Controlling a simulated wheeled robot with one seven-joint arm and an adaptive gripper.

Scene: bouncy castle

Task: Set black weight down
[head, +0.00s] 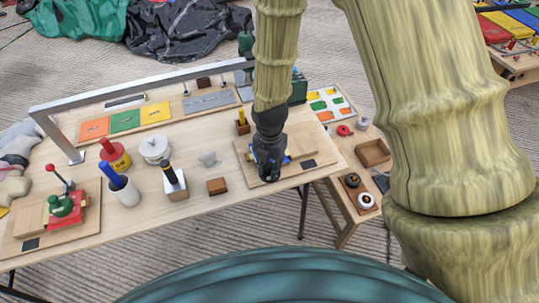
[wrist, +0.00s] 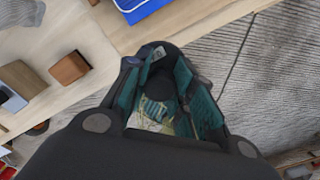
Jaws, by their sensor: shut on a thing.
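My gripper (head: 268,172) hangs over the wooden board at the right end of the long table, fingers pointing down. In the wrist view my gripper (wrist: 170,95) has teal-lined fingers closed around a dark round thing, which looks like the black weight (wrist: 163,84). Its lower part is hidden, and in the head view the fingers cover it. I cannot tell whether it touches anything below. A red weight (head: 115,157) with a yellow base and a white weight (head: 155,148) stand upright on the left half of the table.
A metal rail (head: 140,92) spans the back. A lower side table (head: 345,208) stands at right. Bare tabletop lies left of the board.

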